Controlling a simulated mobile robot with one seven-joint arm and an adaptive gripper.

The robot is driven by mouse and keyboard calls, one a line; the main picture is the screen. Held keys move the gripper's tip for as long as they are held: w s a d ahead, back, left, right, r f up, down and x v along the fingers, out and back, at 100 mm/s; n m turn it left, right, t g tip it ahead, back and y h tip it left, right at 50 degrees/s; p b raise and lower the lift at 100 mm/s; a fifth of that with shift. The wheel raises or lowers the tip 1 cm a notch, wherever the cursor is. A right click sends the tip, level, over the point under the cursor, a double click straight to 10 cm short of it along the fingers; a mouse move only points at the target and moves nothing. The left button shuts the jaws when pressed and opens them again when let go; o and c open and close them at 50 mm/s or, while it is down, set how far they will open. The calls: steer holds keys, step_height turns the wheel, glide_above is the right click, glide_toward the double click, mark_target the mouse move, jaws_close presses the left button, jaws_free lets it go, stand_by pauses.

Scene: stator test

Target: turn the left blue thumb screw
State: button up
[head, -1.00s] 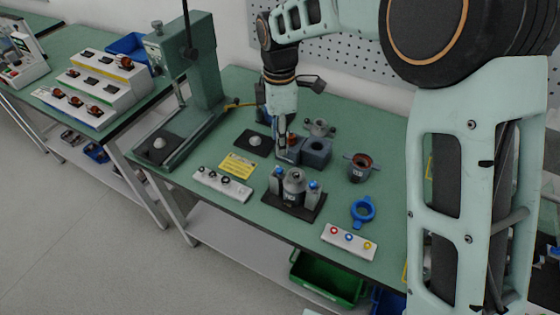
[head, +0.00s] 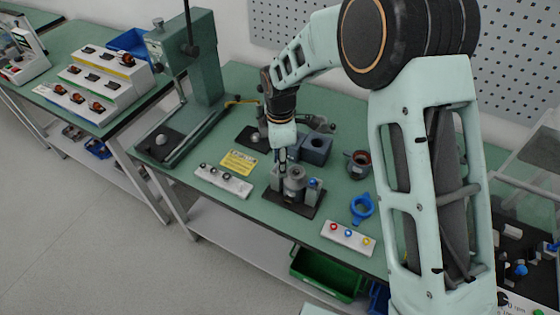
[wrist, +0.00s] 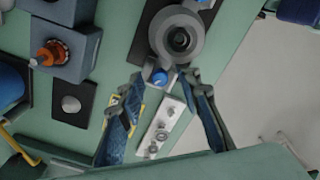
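The fixture is a black plate (head: 283,202) with a grey metal cylinder (head: 295,184) between two grey posts. The right blue thumb screw (head: 313,182) tops the right post in the head view. The left blue thumb screw (wrist: 159,78) shows in the wrist view beside the cylinder, in the gap between my fingertips. In the head view it is hidden behind my gripper (head: 281,168), which points down over the left post. My gripper (wrist: 162,80) is open, its fingers apart on either side of the screw. I cannot tell whether they touch it.
A blue-grey block (head: 317,149) stands behind the fixture. A white strip with dark knobs (head: 224,181) and a yellow label (head: 239,161) lie left. A blue ring (head: 362,208) and a white button strip (head: 348,237) lie right. A green press (head: 188,65) stands far left.

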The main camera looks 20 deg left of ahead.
jaws_close()
steer(key=shift+f+m+b, duration=0.15)
steer(key=shift+m+b, duration=0.7)
steer(key=shift+m, duration=0.05)
steer(key=shift+r+m+b, duration=0.2)
steer(key=shift+m+b, duration=0.5)
steer(key=shift+m, duration=0.8)
jaws_free()
